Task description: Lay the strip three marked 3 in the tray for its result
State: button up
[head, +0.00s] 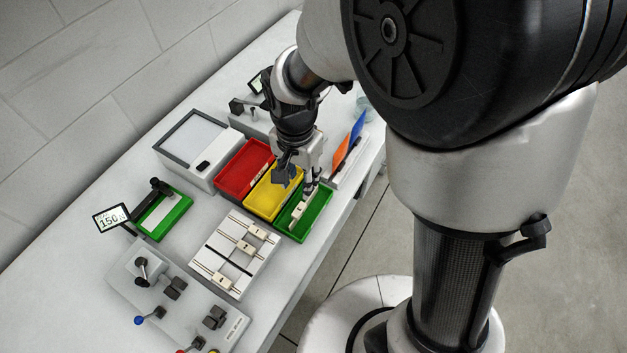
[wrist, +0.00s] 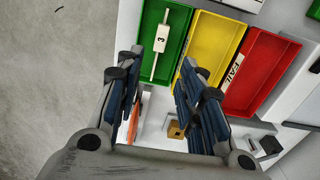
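The strip marked 3 (wrist: 161,40), a thin rod with a pale numbered block, lies lengthwise in the green tray (wrist: 150,72). In the head view the strip (head: 298,211) shows in the green tray (head: 322,222) at the near right end of the tray row. My gripper (head: 298,181) is over the green and yellow trays, pointing down. In the wrist view its two dark fingers (wrist: 160,92) stand well apart with nothing between them. The strip is beyond the fingertips, apart from them as far as I can tell. The tray's near end is partly hidden by the fingers.
A yellow tray (head: 262,204) and a red tray (head: 233,176), lettered FAIL in the wrist view, adjoin the green one. A white rack (head: 214,258) holds several other strips. A display reading 150 (head: 109,218) stands left. Orange and blue panels (head: 350,140) stand close right of my gripper.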

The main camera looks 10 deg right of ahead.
jog(key=s+d+r+n+t, duration=0.2)
jog(key=s+d+r+n, duration=0.1)
jog(key=s+d+r, duration=0.3)
jog(key=s+d+r+n+t, duration=0.2)
jog(key=s+d+r+n, duration=0.2)
jog(key=r, duration=0.7)
jog(key=s+d, duration=0.2)
jog(key=s, duration=0.2)
jog(key=shift+s+n+t, duration=0.25)
jog(key=shift+n+t, duration=0.05)
